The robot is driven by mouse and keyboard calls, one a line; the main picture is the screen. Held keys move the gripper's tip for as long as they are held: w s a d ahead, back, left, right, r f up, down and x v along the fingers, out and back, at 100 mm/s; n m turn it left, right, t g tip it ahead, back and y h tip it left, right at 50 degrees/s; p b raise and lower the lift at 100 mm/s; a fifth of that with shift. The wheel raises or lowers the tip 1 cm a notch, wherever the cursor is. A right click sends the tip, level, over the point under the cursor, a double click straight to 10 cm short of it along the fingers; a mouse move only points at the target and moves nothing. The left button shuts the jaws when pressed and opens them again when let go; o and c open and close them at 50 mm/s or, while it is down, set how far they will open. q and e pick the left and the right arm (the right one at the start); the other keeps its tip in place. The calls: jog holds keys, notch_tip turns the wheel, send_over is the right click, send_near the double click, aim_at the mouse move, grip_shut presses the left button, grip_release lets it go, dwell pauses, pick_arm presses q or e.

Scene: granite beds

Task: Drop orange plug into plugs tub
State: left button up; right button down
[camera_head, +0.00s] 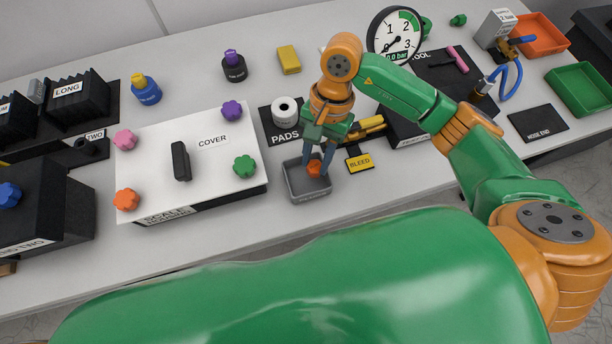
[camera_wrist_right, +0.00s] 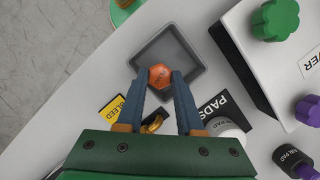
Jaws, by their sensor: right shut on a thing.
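The orange plug (camera_head: 315,168) is between the fingertips of my right gripper (camera_head: 318,163), which is shut on it. In the right wrist view the plug (camera_wrist_right: 160,76) sits between the two blue-grey fingers of the gripper (camera_wrist_right: 160,82). A small grey open tub (camera_head: 306,190) stands on the table just below the plug. In the right wrist view the tub (camera_wrist_right: 190,50) looks empty behind the plug. The plug overlaps the tub in both views; its exact height above the floor is hard to tell. My left gripper is out of view.
A white cover (camera_head: 215,160) with several coloured knobs stands left of the tub. A yellow BLEED label (camera_head: 359,162) and a PADS mat (camera_head: 270,127) with a white roll (camera_head: 285,110) lie close by. A pressure gauge (camera_head: 395,35) stands behind. The table in front of the tub is clear.

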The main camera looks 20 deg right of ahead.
jog(key=shift+c, duration=2.3)
grip_release()
jog(key=shift+s+d+r, duration=0.1)
jog(key=shift+s, duration=0.05)
jog(key=shift+w+r, duration=0.25)
jog(key=shift+r, duration=0.05)
jog(key=b+v, duration=0.2)
jog(key=v, duration=0.4)
jog(key=shift+r, duration=0.2)
jog(key=shift+d, duration=0.1)
